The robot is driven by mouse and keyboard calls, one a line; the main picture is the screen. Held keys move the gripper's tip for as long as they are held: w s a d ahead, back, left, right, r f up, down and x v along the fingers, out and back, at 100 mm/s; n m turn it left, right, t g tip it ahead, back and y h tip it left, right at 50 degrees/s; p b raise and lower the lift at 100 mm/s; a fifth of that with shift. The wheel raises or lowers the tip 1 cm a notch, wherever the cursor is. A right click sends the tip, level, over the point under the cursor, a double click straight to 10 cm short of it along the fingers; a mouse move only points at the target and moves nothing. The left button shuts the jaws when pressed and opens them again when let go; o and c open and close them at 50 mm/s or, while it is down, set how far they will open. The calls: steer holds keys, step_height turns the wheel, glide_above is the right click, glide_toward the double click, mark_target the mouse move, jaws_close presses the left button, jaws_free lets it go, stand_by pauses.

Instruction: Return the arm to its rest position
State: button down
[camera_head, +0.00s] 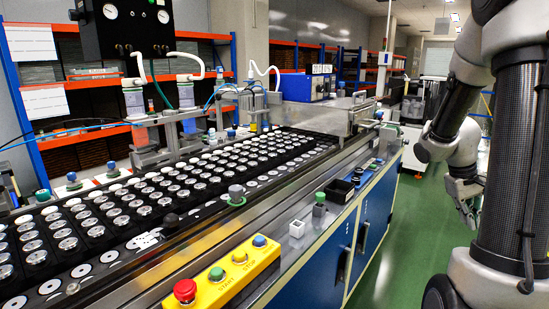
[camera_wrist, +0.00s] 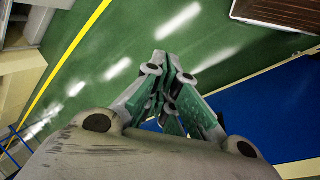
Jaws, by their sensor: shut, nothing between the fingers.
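My arm hangs folded at the right of the head view, beside the column. My gripper (camera_head: 469,215) points down over the green floor, clear of the conveyor bench. In the wrist view my gripper (camera_wrist: 171,62) has its green-sided fingers drawn together at the tips. It is shut, with nothing held between the fingers. The speaker parts (camera_head: 115,211) stand in rows on black trays on the conveyor line, well to the left of my gripper.
The bench has blue cabinet doors (camera_head: 325,262) facing the aisle. A yellow button panel (camera_head: 222,279) with a red button sits on its near edge. Orange and blue shelves (camera_head: 85,143) stand behind. The green floor (camera_head: 412,240) between bench and arm is free.

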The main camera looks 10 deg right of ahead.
steer(key=s+a+r+t+y, duration=0.1)
steer(key=s+a+r+t, duration=0.1)
steer(key=a, duration=0.6)
steer(key=s+a+r+n+t+y, duration=0.1)
steer(key=s+a+r+t, duration=0.1)
steer(key=s+a+r, duration=0.3)
steer(key=s+a+r+t+y, duration=0.1)
steer(key=s+a+r+y, duration=0.1)
steer(key=s+a+r, duration=0.2)
steer(key=a+r, duration=0.3)
steer(key=a, duration=0.4)
steer(key=shift+s+r+n+t, duration=0.15)
steer(key=shift+s+n+t, duration=0.05)
steer(key=shift+n+t, duration=0.2)
